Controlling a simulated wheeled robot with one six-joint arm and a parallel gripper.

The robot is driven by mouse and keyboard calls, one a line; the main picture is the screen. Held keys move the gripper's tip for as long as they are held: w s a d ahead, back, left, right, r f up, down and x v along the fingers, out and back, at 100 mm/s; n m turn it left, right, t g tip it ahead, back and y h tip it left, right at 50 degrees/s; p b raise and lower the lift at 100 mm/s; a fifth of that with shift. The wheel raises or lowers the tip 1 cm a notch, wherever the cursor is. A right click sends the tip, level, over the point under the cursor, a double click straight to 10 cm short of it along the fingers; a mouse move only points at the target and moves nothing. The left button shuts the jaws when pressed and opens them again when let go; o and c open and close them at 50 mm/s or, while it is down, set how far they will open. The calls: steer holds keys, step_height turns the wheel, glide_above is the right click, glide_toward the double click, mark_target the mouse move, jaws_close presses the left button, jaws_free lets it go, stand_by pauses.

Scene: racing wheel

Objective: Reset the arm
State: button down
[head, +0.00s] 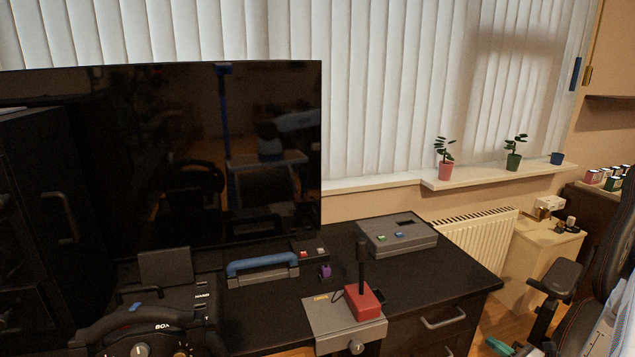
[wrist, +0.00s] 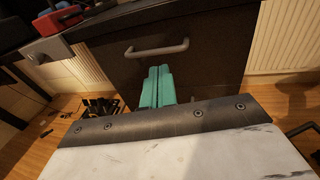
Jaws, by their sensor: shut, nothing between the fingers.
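My gripper (wrist: 159,70) shows in the wrist view as two teal fingers pressed together, with nothing between them. It points toward the dark drawer front (wrist: 205,62) of the desk, just below the drawer's grey handle (wrist: 157,50). Whether the fingertips touch the drawer front cannot be told. In the head view, a small teal part of the gripper (head: 498,345) shows at the bottom edge, right of the desk drawers. The rest of my arm is mostly out of that view.
The black desk (head: 470,277) holds a racing wheel (head: 140,325), a shifter with a red base (head: 363,303), a grey button box (head: 396,234) and a large monitor (head: 130,150). A radiator (head: 475,235) stands behind, and a chair (head: 600,270) is at right.

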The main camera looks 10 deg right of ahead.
steer(key=s+a+r+n+g+y, duration=0.3)
steer(key=a+r+n+g, duration=0.45)
steer(key=a+r, duration=0.35)
steer(key=s+a+r+n+g+y, duration=0.4)
steer(key=a+r+n+g, duration=0.3)
steer(key=a+r+n, duration=0.3)
steer(key=s+a+r+n+h, duration=0.6)
steer(key=s+r+n, duration=0.1)
steer(key=r, duration=0.3)
steer(key=s+a+r+n+h, duration=0.6)
steer(key=s+a+r+n, duration=0.1)
steer(key=s+r, duration=0.3)
steer(key=shift+a+r+n+h, duration=0.15)
steer(key=shift+r+n+h, duration=0.15)
steer(key=shift+n, duration=0.15)
